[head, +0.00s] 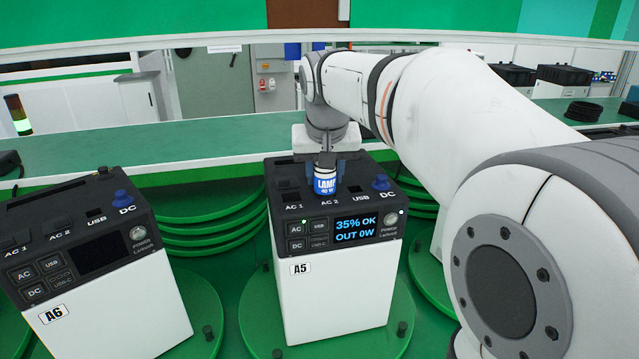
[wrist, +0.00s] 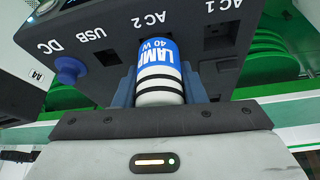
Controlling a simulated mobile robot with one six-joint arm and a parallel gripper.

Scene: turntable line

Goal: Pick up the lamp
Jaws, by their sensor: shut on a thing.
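The lamp is a small blue and white cylinder marked LAMP 40 W (head: 325,184). It stands upright at the AC 2 position on top of the power station A5 (head: 335,290). In the wrist view the lamp (wrist: 158,75) lies between the two fingers of my gripper (wrist: 160,88), which is shut on it. My gripper (head: 327,165) reaches down from above in the head view. The lamp's lower end meets the station's top; whether it sits in the socket is hidden. The A5 display reads 35% OK, OUT 0W, and a green light shows by its AC button.
A second power station A6 (head: 120,310) stands close by on the left. A blue DC knob (wrist: 68,68) sticks up near my gripper on A5. A green counter (head: 220,137) runs behind, with black cases (head: 565,76) at the back right.

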